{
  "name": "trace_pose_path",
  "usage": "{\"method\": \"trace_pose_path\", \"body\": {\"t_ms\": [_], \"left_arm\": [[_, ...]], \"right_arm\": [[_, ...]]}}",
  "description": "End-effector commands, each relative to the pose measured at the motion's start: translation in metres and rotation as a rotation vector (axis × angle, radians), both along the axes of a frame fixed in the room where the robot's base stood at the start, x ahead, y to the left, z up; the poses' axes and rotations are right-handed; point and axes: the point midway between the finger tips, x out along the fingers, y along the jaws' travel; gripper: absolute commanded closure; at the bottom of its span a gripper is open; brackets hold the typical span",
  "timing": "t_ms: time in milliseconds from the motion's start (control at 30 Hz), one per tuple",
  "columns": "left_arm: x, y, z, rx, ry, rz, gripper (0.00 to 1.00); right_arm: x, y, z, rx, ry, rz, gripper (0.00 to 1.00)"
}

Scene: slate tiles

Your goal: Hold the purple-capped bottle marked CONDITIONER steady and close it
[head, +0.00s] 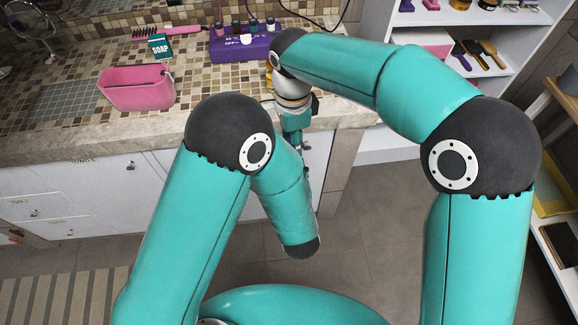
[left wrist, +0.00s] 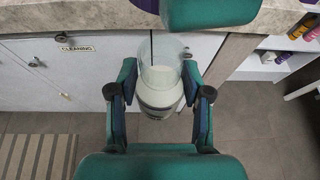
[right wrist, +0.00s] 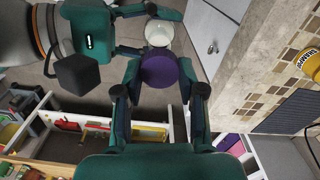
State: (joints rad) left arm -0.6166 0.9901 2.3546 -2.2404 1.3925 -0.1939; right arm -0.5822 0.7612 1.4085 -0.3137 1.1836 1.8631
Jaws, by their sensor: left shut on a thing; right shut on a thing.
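My left gripper (left wrist: 160,108) is shut on a clear-walled bottle with whitish contents (left wrist: 158,78), in front of the cabinets. Its label writing is not readable, and no cap shows on it in the left wrist view. My right gripper (right wrist: 159,92) is shut on the purple cap (right wrist: 160,73). In the right wrist view the bottle (right wrist: 159,34) shows just beyond the cap, between my left fingers. The cap overlaps the bottle in the picture; I cannot tell whether they touch. In the head view my arms hide bottle and cap.
The stone counter (head: 60,148) has a pink bin (head: 137,90), a SOAP box (head: 159,47), a pink brush (head: 170,32) and a purple holder with small bottles (head: 240,48). White cabinets (head: 90,185) stand below. Open shelves (head: 520,50) are at the right. A striped mat (head: 65,295) lies on the floor.

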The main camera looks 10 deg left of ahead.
Motion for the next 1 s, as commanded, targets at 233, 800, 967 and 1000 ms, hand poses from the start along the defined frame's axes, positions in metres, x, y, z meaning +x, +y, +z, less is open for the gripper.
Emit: {"method": "trace_pose_path", "body": {"t_ms": [233,800,967,1000], "left_arm": [[0.000,0.000,0.000,0.000,-0.001,0.000,1.00],[0.000,0.000,0.000,-0.001,-0.001,0.000,1.00],[0.000,0.000,0.000,-0.001,-0.001,0.000,1.00],[0.000,0.000,0.000,-0.001,-0.001,0.000,1.00]], "right_arm": [[0.000,0.000,-0.020,-0.001,0.002,0.000,0.72],[-0.001,0.002,-0.022,-0.002,0.000,0.000,0.72],[-0.001,0.002,-0.022,-0.002,0.000,0.000,0.72],[-0.001,0.002,-0.022,-0.002,0.000,0.000,0.72]]}}
